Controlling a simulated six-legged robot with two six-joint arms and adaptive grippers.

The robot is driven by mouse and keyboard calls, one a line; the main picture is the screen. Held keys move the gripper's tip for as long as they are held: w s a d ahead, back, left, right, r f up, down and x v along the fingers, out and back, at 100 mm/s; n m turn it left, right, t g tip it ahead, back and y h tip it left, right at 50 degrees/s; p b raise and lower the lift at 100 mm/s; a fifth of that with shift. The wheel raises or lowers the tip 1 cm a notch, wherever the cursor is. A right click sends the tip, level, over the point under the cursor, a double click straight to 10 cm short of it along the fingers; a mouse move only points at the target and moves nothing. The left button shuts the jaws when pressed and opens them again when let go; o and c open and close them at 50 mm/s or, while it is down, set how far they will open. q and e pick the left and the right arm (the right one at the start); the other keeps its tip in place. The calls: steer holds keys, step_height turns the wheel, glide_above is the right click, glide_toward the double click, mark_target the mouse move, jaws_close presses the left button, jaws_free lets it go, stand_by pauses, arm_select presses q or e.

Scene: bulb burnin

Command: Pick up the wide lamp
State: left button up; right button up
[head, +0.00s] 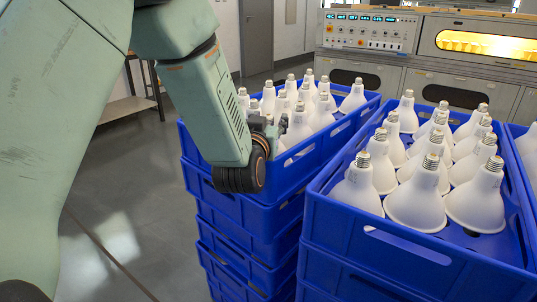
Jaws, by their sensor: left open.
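White reflector lamps with silver screw caps stand cap-up in two blue crates. Several lamps stand in the left crate (277,187), and several in the right crate (420,250). A broad white lamp (417,201) stands near the front of the right crate, with a similar lamp (476,204) to its right. I cannot tell which one is the wide lamp. My left gripper (279,125) is open at the near left part of the left crate, close to the lamps there. My wrist hides much of it and some lamps behind. My right gripper is out of view.
Both crates sit on stacks of blue crates, with a narrow gap between them. Another blue crate (522,140) is at the right edge. Behind stands a test oven with a control panel (370,31) and glowing window (487,45). Open floor (125,235) lies to the left.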

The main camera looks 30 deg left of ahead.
arm_select(q)
steer(key=shift+c, duration=0.3)
jaws_close()
stand_by(0.6)
